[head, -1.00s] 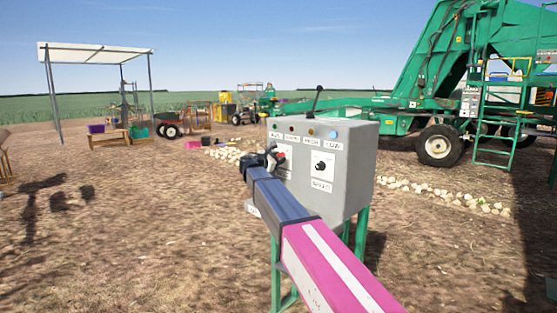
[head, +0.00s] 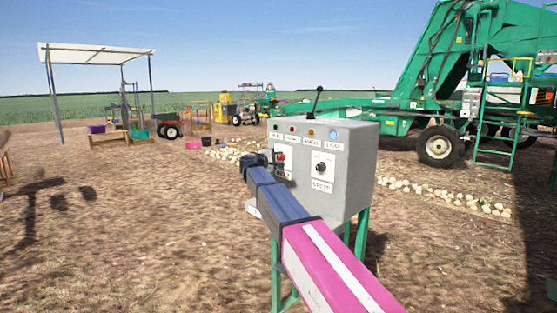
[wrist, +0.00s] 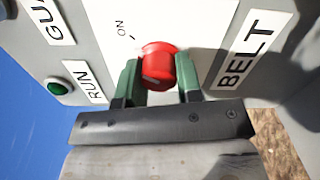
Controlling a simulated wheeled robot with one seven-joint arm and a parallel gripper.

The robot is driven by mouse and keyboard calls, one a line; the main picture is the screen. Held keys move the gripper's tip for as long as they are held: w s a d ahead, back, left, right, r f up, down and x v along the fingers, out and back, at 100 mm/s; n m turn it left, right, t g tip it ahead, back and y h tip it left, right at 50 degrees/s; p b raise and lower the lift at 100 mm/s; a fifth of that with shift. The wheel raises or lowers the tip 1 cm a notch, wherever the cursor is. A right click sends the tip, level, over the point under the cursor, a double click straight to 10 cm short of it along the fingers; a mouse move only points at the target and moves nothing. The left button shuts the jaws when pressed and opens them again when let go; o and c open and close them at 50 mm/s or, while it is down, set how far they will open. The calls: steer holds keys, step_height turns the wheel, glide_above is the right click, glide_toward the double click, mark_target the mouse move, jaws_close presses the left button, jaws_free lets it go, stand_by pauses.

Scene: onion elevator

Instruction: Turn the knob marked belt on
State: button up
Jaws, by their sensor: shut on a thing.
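The red belt knob (wrist: 157,66) sits on a white plate of the control box, with a BELT label (wrist: 245,58) to its right and an ON mark (wrist: 122,28) to its upper left in the wrist view. My gripper (wrist: 158,82) has its two green fingers on either side of the knob, shut on it. A pale pointer mark shows low on the knob's face. In the head view my gripper (head: 268,158) is at the front of the grey control box (head: 352,165), and the red knob (head: 281,156) is partly hidden by it.
A green RUN button (wrist: 57,86) is close left of my gripper. A SPEED knob (head: 321,167) is to the right on the box. A lever (head: 315,102) stands on top. The green elevator machine (head: 430,80) stands behind; open dirt ground lies left.

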steer(key=shift+m, duration=1.1)
steer(key=o, duration=0.9)
steer(key=shift+o, duration=0.2)
steer(key=v, duration=1)
steer(key=shift+s+a, duration=0.25)
steer(key=shift+s, duration=0.05)
